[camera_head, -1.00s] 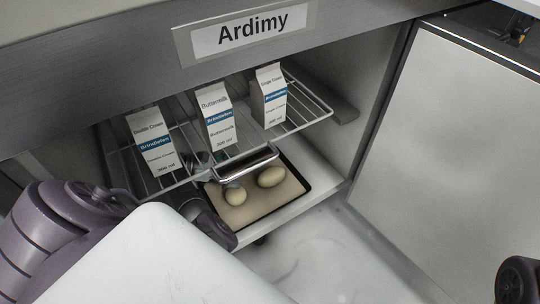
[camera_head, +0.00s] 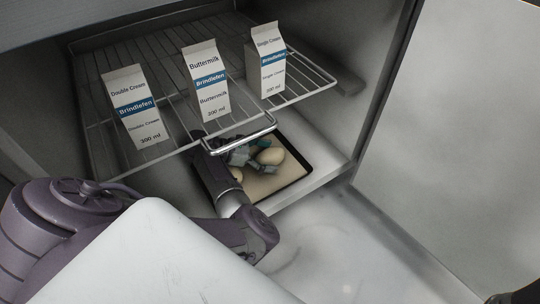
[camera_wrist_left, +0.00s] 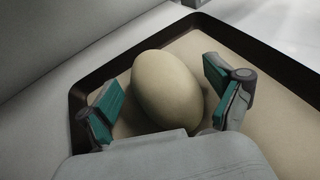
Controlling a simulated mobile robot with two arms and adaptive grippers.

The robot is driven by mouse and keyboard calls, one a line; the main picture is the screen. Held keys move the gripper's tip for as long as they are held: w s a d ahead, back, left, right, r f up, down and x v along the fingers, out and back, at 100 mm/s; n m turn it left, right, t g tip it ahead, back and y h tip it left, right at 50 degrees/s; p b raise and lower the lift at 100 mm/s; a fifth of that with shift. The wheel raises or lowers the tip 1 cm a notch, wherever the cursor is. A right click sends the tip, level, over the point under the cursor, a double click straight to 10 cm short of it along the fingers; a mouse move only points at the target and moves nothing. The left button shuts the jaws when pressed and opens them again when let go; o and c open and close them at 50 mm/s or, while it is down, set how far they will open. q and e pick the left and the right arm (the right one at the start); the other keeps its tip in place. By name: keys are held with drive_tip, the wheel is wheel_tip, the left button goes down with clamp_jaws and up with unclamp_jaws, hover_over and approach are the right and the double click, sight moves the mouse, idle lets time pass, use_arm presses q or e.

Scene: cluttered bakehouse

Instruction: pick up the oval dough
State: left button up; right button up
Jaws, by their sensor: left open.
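The oval dough (camera_head: 271,156) is pale and egg-shaped and lies on the baking tray (camera_head: 293,178) on the fridge floor. My left gripper (camera_head: 250,150) reaches in under the wire shelf, at the dough's left side in the head view. In the left wrist view the dough (camera_wrist_left: 167,88) lies between the two open teal-padded fingers of the gripper (camera_wrist_left: 163,103). A gap shows at the left finger; the right finger is close to the dough, and contact cannot be told.
A wire shelf (camera_head: 168,120) above the tray holds a Double Cream carton (camera_head: 137,108), a Buttermilk carton (camera_head: 207,80) and a Single Cream carton (camera_head: 267,62). Its metal front bar runs close above my left wrist. The open fridge door (camera_head: 465,120) stands at right.

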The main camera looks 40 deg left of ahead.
use_arm(q)
drive_tip(key=shift+b+x, duration=0.3)
drive_tip(key=shift+x, duration=0.7)
drive_tip(key=c, duration=0.9)
drive_tip(key=shift+r, duration=0.1)
drive_tip(key=shift+c, duration=0.2)
